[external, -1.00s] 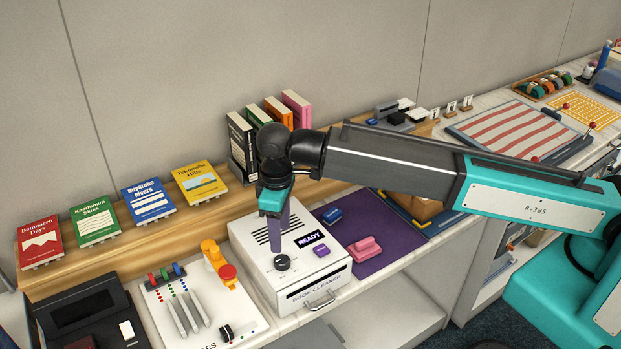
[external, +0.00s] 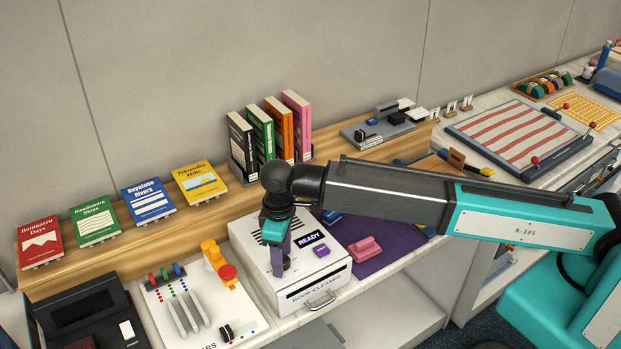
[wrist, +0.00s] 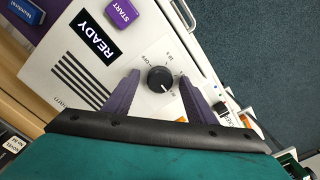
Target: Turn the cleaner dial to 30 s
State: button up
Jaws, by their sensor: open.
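The book cleaner (external: 310,285) is a white box with a black READY display (external: 309,240) and a purple START button (external: 321,250). Its round black dial (wrist: 160,79) shows in the wrist view, with small printed marks around it, including OFF and 10 s. A small white mark shows on the dial, but which setting it points at is too small to tell. My gripper (wrist: 159,82) is open, its purple fingers on either side of the dial with gaps. In the external view my gripper (external: 281,268) hides most of the dial.
A panel with sliders and an orange lever (external: 218,262) stands left of the cleaner. A purple mat (external: 385,240) with a pink block (external: 365,247) lies to the right. Upright books (external: 280,128) stand behind on the wooden shelf.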

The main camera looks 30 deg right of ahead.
jog(key=c, duration=1)
jog(key=shift+c, duration=0.2)
jog(key=shift+n, duration=0.6)
jog(key=o, duration=1)
jog(key=shift+o, duration=0.2)
jog(key=shift+r, duration=0.15)
notch_tip(320, 180, up, 14)
jog(key=p, duration=0.7)
jog(key=shift+f+p, duration=0.2)
jog(key=shift+p, duration=0.1)
